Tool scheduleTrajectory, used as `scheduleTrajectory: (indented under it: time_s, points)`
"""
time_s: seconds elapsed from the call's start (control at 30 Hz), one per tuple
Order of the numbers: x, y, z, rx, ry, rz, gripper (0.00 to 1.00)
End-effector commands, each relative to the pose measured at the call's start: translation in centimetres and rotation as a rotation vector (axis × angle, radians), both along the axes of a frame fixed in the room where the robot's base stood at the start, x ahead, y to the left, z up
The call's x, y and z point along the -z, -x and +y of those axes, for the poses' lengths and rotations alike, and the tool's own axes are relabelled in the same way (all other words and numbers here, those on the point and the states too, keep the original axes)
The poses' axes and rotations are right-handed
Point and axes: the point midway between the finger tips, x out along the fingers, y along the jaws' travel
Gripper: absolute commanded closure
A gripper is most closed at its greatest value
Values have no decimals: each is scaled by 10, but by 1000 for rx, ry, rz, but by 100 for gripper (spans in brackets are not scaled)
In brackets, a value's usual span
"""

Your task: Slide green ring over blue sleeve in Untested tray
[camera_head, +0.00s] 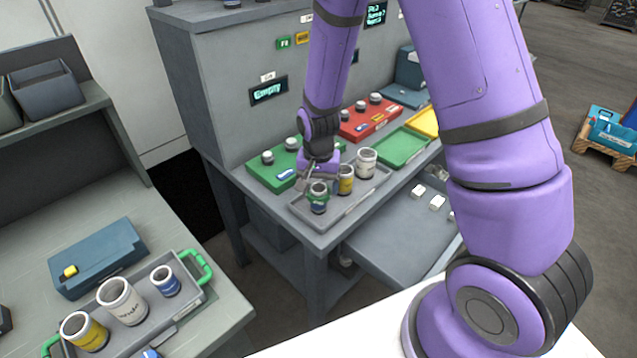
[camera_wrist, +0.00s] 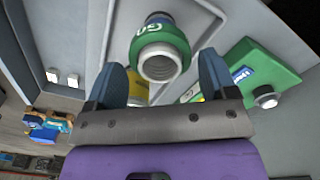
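My gripper (camera_head: 318,178) points down over a grey tray (camera_head: 345,207) on the bench of the grey machine. In the wrist view my gripper (camera_wrist: 162,75) is open, with a blue finger on each side of a green ring (camera_wrist: 162,40) and small gaps showing. The green ring, also seen in the head view (camera_head: 318,188), sits around the upper part of a pale-rimmed sleeve (camera_head: 318,206). That sleeve's lower part looks bluish and is partly hidden. A yellow sleeve (camera_head: 346,181) and a white sleeve (camera_head: 366,162) stand beside it in the tray.
A second grey tray (camera_head: 190,321) with green handles, on the left bench, holds yellow, white and blue sleeves. A blue block (camera_head: 97,255) lies behind it. Green (camera_head: 270,178) and red (camera_head: 369,124) knobbed blocks and an empty green tray (camera_head: 402,149) border the work area.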

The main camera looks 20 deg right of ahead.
Motion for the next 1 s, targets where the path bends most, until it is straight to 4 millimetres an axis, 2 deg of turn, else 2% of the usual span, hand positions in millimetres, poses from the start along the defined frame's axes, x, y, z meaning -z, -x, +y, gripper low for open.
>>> scheduleTrajectory:
  time_s: [0.03, 0.07, 0.47, 0.57, 1.0]
  points:
    - [0, 0, 0, 0, 0, 0, 10]
    - [0, 0, 0, 0, 0, 0, 3]
    - [-6, 0, 0, 0, 1, -1, 3]
    - [-17, -1, 0, 0, -1, -3, 3]
    - [-89, -1, 0, 0, -1, -3, 3]
